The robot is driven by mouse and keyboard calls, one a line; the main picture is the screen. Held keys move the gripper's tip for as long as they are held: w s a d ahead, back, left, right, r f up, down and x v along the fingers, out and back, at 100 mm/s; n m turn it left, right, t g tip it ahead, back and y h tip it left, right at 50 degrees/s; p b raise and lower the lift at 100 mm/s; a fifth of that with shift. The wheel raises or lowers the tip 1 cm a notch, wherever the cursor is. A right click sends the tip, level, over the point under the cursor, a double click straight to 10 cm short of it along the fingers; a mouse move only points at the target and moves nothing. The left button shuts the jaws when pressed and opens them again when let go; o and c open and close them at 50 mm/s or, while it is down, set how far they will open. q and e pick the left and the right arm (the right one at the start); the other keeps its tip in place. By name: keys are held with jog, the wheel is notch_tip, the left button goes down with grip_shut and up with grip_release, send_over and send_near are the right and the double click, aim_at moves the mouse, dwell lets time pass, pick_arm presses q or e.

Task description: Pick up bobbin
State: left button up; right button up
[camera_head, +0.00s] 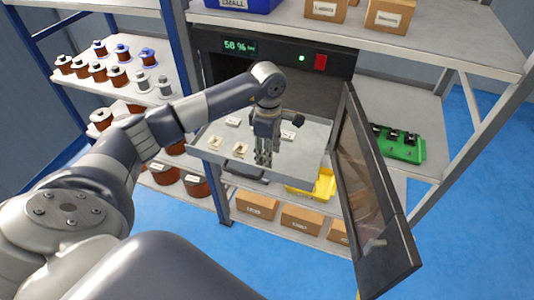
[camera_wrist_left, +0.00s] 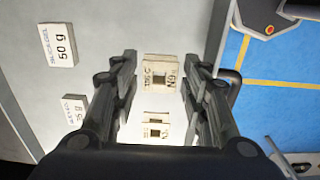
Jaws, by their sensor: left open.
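Two cream square bobbins with dark centre holes lie on the grey shelf tray (camera_head: 302,158) of the open cabinet. In the head view one bobbin (camera_head: 215,143) is on the left and the other bobbin (camera_head: 240,149) is closer to my left gripper (camera_head: 263,158). The gripper points down over the tray, open and empty. In the wrist view one bobbin (camera_wrist_left: 160,70) shows between the fingertips and the other bobbin (camera_wrist_left: 156,127) shows closer to the palm. I cannot tell the exact height above them. My right gripper is out of view.
Two silica gel packs, a 50 g pack (camera_wrist_left: 58,45) and a smaller pack (camera_wrist_left: 74,112), lie on the tray. The cabinet door (camera_head: 368,195) stands open at the right. Shelves of wire spools (camera_head: 118,77) stand left, and a green tray (camera_head: 403,150) sits right.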

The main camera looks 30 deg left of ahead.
pick_arm(q)
jog(key=shift+f, duration=0.4)
jog(key=c, duration=0.5)
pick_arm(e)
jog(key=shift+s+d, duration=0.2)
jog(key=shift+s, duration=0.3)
pick_arm(q)
jog(key=shift+r, duration=0.1)
jog(key=shift+r, duration=0.2)
notch_tip(320, 180, up, 10)
jog(key=b, duration=0.3)
jog(key=shift+f, duration=0.2)
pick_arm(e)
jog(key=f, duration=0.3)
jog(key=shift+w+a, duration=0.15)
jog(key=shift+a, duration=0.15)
